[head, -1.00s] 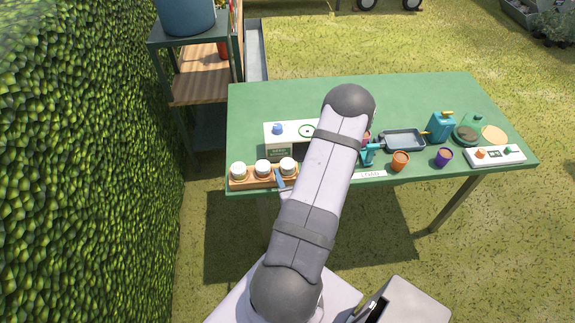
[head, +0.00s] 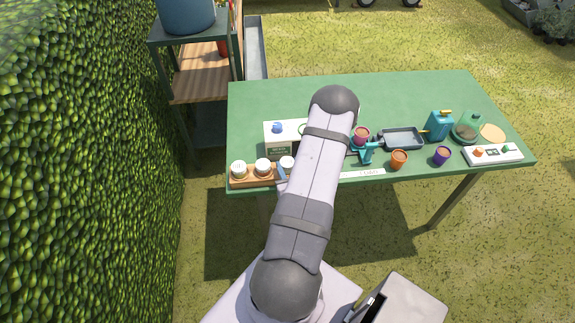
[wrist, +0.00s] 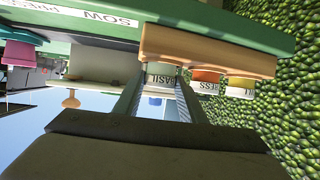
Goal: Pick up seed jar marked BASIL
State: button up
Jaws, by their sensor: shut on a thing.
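The seed jar marked BASIL (wrist: 161,78) is between the two fingers of my gripper (wrist: 160,88) in the wrist view, which is upside down. My gripper is shut on it. In the head view the BASIL jar (head: 287,162) is the rightmost of three white-lidded jars, partly covered by my arm. It is at the right end of a wooden rack (head: 252,181); I cannot tell whether its base is clear of the rack. One finger of my gripper (head: 282,173) shows at the jar's front.
Two other jars, one marked CRESS (wrist: 206,81) and one with a partly cut-off label (wrist: 241,86), stand close beside it. A white box (head: 280,140) is just behind. Pots, a tray (head: 402,139) and a blue can (head: 439,125) stand further right. The table's back is clear.

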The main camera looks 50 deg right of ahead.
aim_at(288, 166)
jog(key=shift+r, duration=0.3)
jog(key=shift+r+b, duration=0.65)
jog(key=shift+r, duration=4.1)
jog(key=shift+w, duration=0.1)
